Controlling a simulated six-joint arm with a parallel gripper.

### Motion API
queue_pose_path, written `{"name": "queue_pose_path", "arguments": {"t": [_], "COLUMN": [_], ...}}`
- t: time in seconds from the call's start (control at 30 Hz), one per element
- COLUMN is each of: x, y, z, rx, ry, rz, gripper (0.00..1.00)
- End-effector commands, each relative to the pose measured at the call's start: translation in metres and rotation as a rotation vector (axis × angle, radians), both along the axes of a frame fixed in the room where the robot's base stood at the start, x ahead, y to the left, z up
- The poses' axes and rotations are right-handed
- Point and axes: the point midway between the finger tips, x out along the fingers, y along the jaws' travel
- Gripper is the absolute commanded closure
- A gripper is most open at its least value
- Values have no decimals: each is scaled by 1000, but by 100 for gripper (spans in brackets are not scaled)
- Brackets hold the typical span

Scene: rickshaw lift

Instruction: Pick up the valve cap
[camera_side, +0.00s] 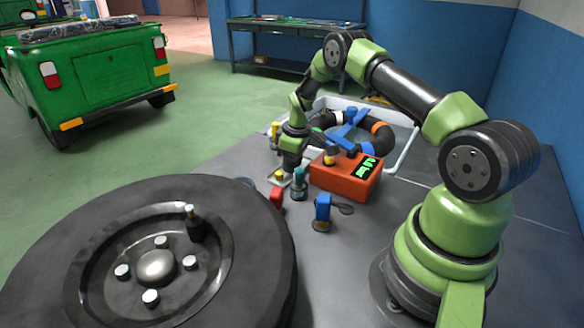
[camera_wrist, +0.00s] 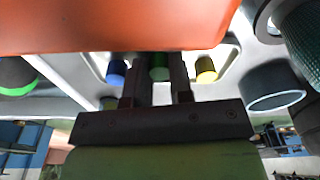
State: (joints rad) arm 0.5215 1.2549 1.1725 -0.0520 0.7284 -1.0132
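In the wrist view, several small caps stand on a light grey tray (camera_wrist: 225,60): a blue cap (camera_wrist: 117,70), a green cap (camera_wrist: 159,68), a yellow cap (camera_wrist: 206,68), and another partly hidden greenish one. My gripper (camera_wrist: 156,72) has its two fingers apart, with the green cap showing in the gap between them; I cannot tell whether they touch it. In the side view my gripper (camera_side: 289,172) points down over the small tray, where a yellow cap (camera_side: 279,174) shows beside it. The other caps are hidden there. The wheel (camera_side: 262,225) lies flat in front, with a dark valve stem (camera_side: 194,225).
An orange box with a green display (camera_side: 345,176) stands close right of my gripper. A dark teal-topped cylinder (camera_side: 299,186), a red block (camera_side: 277,198) and a blue tool (camera_side: 322,208) stand nearby. A white bin (camera_side: 402,160) holding a hose is behind.

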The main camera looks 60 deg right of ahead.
Motion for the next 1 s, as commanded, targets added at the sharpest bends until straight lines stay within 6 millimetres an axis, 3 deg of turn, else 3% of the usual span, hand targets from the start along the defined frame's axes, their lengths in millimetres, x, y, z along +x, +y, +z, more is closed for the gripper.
{"name": "queue_pose_path", "arguments": {"t": [0.33,0.77,0.87,1.0], "x": [1,1,5,18], "y": [0,1,12,53], "z": [10,90,102,118], "rx": [-2,-2,-1,-1], "ry": [-2,-2,-2,-1], "rz": [1,3,27,118], "gripper": [94,94,94,94]}}
